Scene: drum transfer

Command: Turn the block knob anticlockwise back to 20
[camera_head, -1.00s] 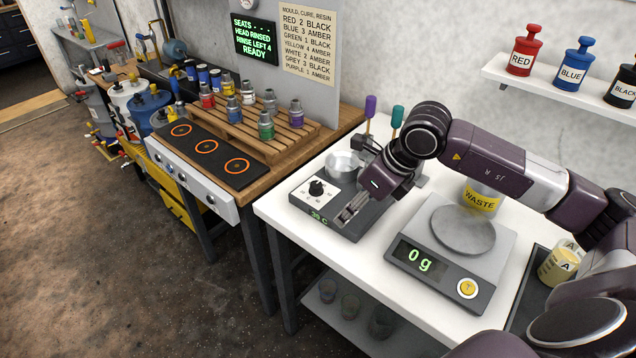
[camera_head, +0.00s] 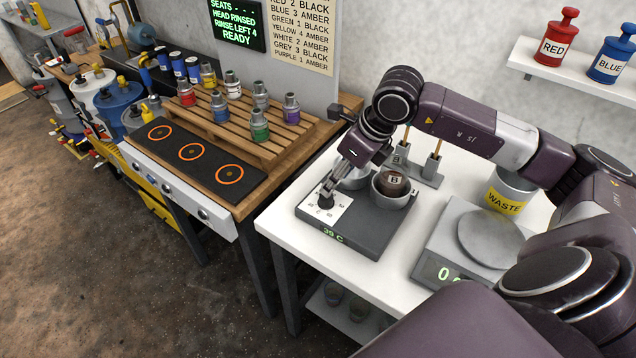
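The heating block (camera_head: 370,238) is a dark grey unit on the white table, with a white dial plate and a green display (camera_head: 332,234) that seems to read 35 C. Its black block knob (camera_head: 326,202) stands on the dial plate, partly covered by my fingers. My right gripper (camera_head: 328,190) points down with its fingertips at the knob; whether they are closed on it is too small to tell. My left gripper is not in view.
A scale (camera_head: 470,245) and a WASTE pot (camera_head: 509,192) stand to the right of the block. Two upright tools in a grey stand (camera_head: 430,170) are behind it.

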